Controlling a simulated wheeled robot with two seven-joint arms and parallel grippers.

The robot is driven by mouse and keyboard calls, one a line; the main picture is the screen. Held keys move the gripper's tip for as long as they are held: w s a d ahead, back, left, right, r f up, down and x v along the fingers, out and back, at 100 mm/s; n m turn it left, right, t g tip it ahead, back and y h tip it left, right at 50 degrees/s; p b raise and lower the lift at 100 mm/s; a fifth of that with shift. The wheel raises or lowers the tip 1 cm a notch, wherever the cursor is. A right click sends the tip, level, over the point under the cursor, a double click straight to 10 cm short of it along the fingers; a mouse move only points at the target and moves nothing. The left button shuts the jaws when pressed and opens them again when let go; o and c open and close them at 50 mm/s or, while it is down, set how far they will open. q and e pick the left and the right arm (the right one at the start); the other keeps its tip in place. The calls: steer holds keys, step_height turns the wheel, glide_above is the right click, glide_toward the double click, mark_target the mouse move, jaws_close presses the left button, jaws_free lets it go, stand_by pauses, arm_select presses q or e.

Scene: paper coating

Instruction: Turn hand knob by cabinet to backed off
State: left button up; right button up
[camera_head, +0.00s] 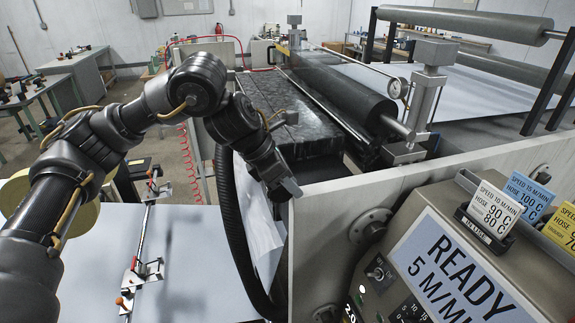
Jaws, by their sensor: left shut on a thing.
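My left arm comes in from the left, and its gripper (286,190) reaches down to the near left corner of the grey machine panel, beside the cabinet. It is shut on the hand knob there. The knob is hidden behind the fingers and the panel edge, so I cannot tell its turned position. The control cabinet (395,262) stands at the lower right, with a "READY 5 M/MIN" display (455,275) on its sloped face. My right gripper is not in view.
A black hose (228,215) hangs just left of the gripper. Coloured setting cards (497,210) stand on the cabinet. A white table (185,262) with clamps is at lower left.

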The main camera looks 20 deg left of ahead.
arm_select(q)
steer(key=g+y+p, duration=0.1)
steer(key=y+p, duration=0.1)
steer(key=p, duration=0.1)
steer(key=shift+w+d, duration=0.1)
steer(key=shift+f+g+y+p, duration=0.4)
steer(key=shift+g+y+p, duration=0.15)
steer(key=shift+y, duration=0.25)
steer(key=shift+f+g+y, duration=0.2)
steer(key=shift+g+y, duration=0.05)
steer(key=shift+y, duration=0.05)
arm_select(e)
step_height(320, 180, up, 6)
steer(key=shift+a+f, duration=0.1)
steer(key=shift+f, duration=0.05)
arm_select(q)
steer(key=shift+f+p, duration=0.15)
steer(key=shift+p, duration=0.15)
steer(key=o, duration=1)
steer(key=shift+c, duration=0.2)
